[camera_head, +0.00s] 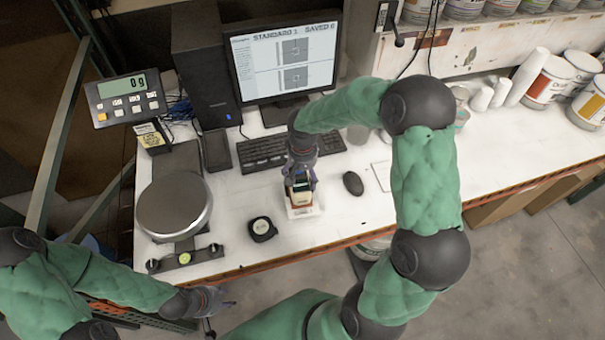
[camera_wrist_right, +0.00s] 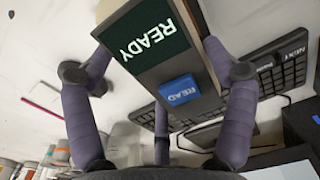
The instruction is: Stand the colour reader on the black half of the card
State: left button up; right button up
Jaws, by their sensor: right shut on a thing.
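The colour reader (camera_head: 303,205) is a pale upright device near the front middle of the bench. In the right wrist view it shows a dark screen (camera_wrist_right: 147,42) reading READY and a blue READ button (camera_wrist_right: 180,90). My right gripper (camera_head: 301,182) is shut on the reader, with purple fingers on both sides of it. I cannot tell whether its base touches the bench. A flat white outlined rectangle (camera_head: 380,175) lies right of the mouse, partly behind my right arm; I cannot tell whether it is the card. No black half is visible. My left gripper (camera_head: 215,301) is off the bench's front edge, holding nothing visible.
A black keyboard (camera_head: 262,153) lies behind the reader, a mouse (camera_head: 353,183) to its right and a black tape measure (camera_head: 261,228) to its left. A scale (camera_head: 174,207) stands at the left. A monitor (camera_head: 285,62) is behind; paint cans (camera_head: 551,79) are far right.

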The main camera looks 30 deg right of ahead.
jog(key=shift+f, duration=0.1)
jog(key=o, duration=1.5)
notch_tip(320, 180, up, 12)
jog(key=shift+p, duration=0.4)
